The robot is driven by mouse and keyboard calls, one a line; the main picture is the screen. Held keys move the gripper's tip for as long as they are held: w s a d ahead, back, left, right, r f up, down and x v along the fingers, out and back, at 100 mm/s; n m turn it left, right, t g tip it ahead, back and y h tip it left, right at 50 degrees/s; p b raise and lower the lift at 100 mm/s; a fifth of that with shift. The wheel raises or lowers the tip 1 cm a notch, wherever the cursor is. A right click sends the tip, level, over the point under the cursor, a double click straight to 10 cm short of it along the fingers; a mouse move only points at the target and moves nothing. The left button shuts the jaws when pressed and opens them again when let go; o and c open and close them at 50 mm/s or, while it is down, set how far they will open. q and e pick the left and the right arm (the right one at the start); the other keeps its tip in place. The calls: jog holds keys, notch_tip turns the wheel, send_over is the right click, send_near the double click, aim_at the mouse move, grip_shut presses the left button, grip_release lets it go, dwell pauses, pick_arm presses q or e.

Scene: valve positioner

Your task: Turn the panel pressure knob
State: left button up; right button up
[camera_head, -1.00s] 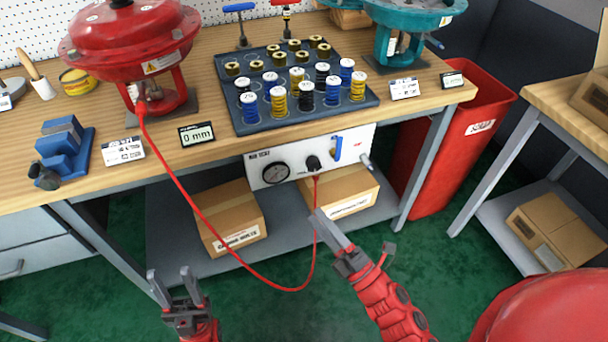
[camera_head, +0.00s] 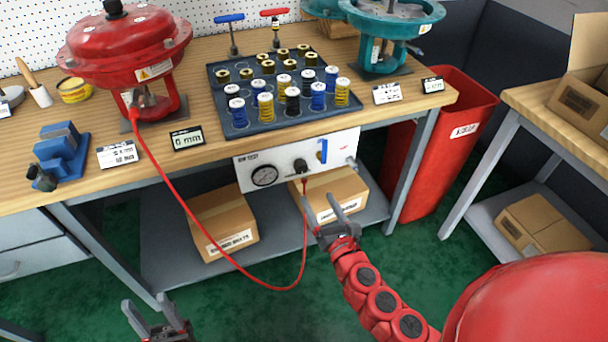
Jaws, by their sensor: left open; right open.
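The white test panel (camera_head: 340,149) hangs under the bench's front edge. It carries a round gauge (camera_head: 264,175), a black pressure knob (camera_head: 300,165) and a blue lever (camera_head: 322,151). A red hose (camera_head: 238,268) loops from the red actuator down and up to the panel just below the knob. My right gripper (camera_head: 322,204) is open and empty, below and slightly right of the knob, with its fingers pointing up toward the panel. It does not touch the knob. My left gripper (camera_head: 150,308) is open and empty at the lower left, well away from the panel.
The bench holds the red actuator (camera_head: 125,45), a teal actuator (camera_head: 395,25), a dark tray (camera_head: 240,127) of springs and a display reading 0 mm (camera_head: 187,138). Cardboard boxes (camera_head: 222,220) sit on the shelf below. A red bin (camera_head: 440,150) stands right of the bench.

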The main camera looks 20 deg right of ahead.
aim_at(302, 170)
jog(key=w, duration=1)
jog(key=shift+w+a, duration=0.2)
jog(key=shift+w, duration=0.15)
grip_shut()
